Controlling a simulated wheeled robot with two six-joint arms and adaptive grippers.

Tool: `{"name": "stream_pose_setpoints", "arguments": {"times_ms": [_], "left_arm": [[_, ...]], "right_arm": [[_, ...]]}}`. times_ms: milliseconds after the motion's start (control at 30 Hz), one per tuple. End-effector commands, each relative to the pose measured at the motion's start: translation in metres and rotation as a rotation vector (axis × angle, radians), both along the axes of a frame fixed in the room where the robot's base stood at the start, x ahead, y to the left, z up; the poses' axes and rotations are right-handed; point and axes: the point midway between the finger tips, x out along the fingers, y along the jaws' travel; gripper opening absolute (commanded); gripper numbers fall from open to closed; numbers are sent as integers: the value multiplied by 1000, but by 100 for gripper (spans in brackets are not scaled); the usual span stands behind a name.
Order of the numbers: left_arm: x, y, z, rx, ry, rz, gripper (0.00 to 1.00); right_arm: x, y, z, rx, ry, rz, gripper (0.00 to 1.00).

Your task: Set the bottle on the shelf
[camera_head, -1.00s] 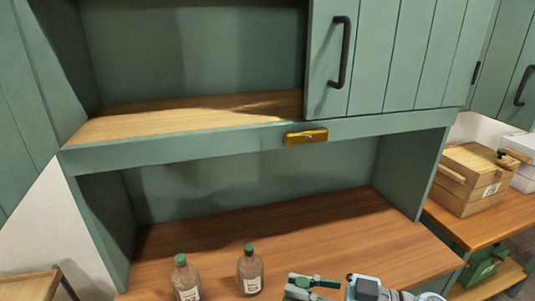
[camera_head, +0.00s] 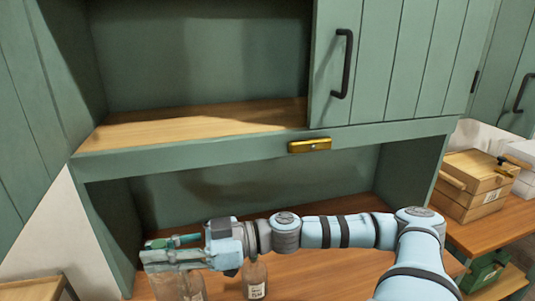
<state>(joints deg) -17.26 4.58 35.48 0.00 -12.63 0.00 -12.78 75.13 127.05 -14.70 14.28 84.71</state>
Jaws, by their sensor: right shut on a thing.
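My right gripper (camera_head: 165,254) is in the lower left of the head view, its arm reaching across from the right. It is shut on the upper part of the left bottle (camera_head: 180,287), hiding the bottle's cap and neck. The bottle's body shows below the fingers, apparently upright, its base out of frame. A second bottle (camera_head: 256,280) with a pale label stands on the counter just right of it, its top hidden by my arm. The open wooden shelf (camera_head: 190,120) lies above and behind, bare. My left gripper is not in view.
A green cabinet door (camera_head: 395,60) with a black handle covers the shelf's right side. A green front rail with a brass plate (camera_head: 310,146) runs below the shelf. The wooden counter (camera_head: 320,275) is under my arm. A wooden box (camera_head: 475,183) stands at right.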

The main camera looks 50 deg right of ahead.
Motion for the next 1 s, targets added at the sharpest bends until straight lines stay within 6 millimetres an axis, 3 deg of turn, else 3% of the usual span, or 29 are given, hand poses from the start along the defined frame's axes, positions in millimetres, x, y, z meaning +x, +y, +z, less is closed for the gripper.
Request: {"name": "stream_pose_setpoints", "arguments": {"times_ms": [33, 200, 300, 400, 533, 667, 767, 1000], "left_arm": [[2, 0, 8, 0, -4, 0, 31], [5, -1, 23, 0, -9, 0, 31], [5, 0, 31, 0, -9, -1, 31], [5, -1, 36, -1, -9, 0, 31], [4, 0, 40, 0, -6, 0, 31], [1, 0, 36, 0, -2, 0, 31], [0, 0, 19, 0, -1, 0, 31], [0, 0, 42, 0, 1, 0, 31]], "right_arm": [[12, -6, 39, -18, -7, -29, 0], [39, -31, 169, -14, 0, -258, 0], [34, -53, 245, -16, -20, -479, 0], [18, -74, 297, -6, -24, -689, 0], [-6, -97, 336, 4, -17, -894, 0], [-16, -112, 348, 10, -8, -992, 0], [0, -127, 344, 14, -3, -1004, 0], [71, -181, 351, 10, 2, -1003, 0]]}}
